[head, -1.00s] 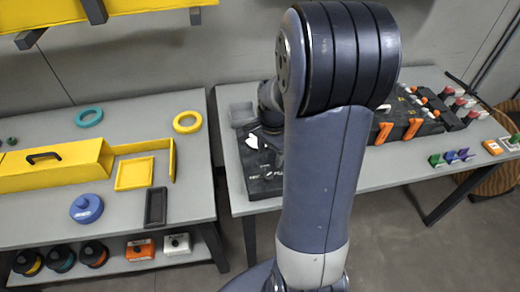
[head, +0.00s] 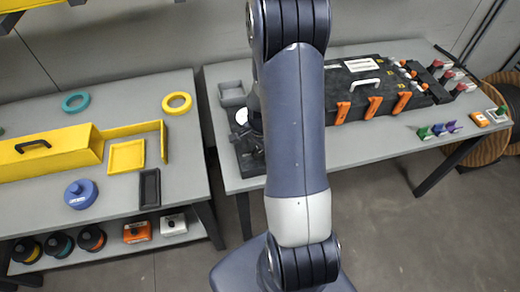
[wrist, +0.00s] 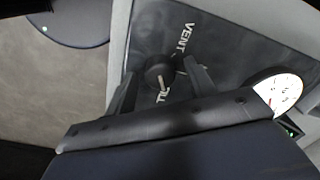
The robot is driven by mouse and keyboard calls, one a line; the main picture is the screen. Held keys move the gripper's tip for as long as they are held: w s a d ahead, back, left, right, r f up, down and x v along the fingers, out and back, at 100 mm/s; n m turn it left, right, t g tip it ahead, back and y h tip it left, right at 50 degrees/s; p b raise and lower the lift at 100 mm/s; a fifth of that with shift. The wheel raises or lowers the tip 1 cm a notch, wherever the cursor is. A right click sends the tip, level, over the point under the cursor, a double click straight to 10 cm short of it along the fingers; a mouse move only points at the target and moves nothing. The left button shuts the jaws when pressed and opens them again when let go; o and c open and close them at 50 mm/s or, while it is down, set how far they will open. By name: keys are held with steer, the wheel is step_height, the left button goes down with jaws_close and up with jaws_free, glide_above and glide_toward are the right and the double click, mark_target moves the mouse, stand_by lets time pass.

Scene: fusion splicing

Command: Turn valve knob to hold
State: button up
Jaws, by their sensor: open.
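The valve knob (wrist: 160,72) is round and black, on a dark panel, in the wrist view. A pale pointer mark on it points down in the picture, towards partly hidden lettering that ends in what looks like "LL". The word "VENT" (wrist: 188,38) stands above right of the knob. My gripper (wrist: 160,85) is open, with one finger on each side of the knob; I cannot tell whether they touch it. In the head view the dark valve panel (head: 248,158) is on the right-hand table, and my arm hides the knob and most of the panel.
A white dial gauge (wrist: 278,92) is close to the right of my gripper. A grey open bin (head: 233,94) stands behind the panel. A black case (head: 385,92) with orange latches is to the right. The left table (head: 60,190) holds yellow trays and a blue round container.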

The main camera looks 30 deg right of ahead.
steer(key=c, duration=1)
steer(key=shift+n+b, duration=0.3)
steer(key=shift+n, duration=0.1)
steer(key=n+b, duration=0.2)
steer(key=n, duration=0.2)
steer(key=shift+f+n+b, duration=0.1)
steer(key=shift+n+b, duration=0.2)
steer(key=n+b, duration=0.2)
steer(key=n, duration=0.4)
steer(key=shift+n, duration=0.3)
steer(key=o, duration=1)
